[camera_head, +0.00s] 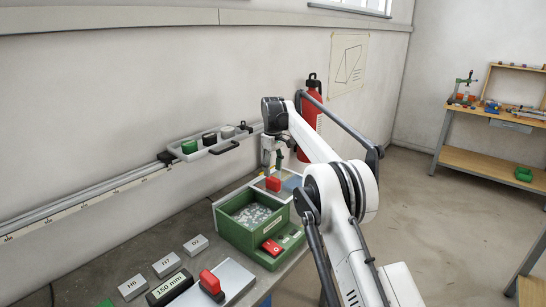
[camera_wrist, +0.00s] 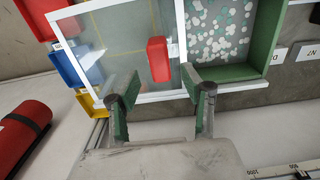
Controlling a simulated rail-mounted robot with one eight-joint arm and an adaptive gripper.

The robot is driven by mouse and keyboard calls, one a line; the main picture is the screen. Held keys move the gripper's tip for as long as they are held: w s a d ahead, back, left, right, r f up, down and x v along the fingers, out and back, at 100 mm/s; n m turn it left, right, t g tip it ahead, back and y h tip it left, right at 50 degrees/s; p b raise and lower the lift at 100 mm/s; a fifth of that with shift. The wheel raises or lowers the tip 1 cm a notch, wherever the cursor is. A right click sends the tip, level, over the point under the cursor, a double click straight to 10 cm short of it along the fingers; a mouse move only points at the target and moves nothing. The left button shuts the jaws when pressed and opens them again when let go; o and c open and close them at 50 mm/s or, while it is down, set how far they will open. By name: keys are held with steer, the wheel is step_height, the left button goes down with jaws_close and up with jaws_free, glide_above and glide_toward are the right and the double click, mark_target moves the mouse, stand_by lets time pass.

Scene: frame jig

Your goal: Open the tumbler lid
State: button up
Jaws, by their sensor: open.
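The tumbler is a green open-topped box (camera_head: 227,229) holding pale and green chips; its green wall (camera_wrist: 268,40) also shows in the wrist view. A clear lid panel with a white frame (camera_wrist: 140,97) lies beside the visible chips, and its bare clear part (camera_wrist: 115,35) is see-through. A red handle block (camera_wrist: 158,60) stands on the panel; it also shows in the head view (camera_head: 273,184). My gripper (camera_wrist: 160,100) is open and empty, its green-padded fingers apart on either side of the handle's line. In the head view my gripper (camera_head: 273,160) is just above the handle.
A red extinguisher (camera_wrist: 25,135) is close at the left in the wrist view. Red, blue (camera_wrist: 72,65) and yellow bins lie beside the lid. A wall rail (camera_head: 90,197) and a shelf with blocks (camera_head: 215,145) run behind. Label blocks (camera_head: 165,264) lie at the front left.

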step_height(320, 180, up, 7)
steer(key=shift+f, duration=0.2)
steer(key=shift+r, duration=0.1)
stand_by(0.5)
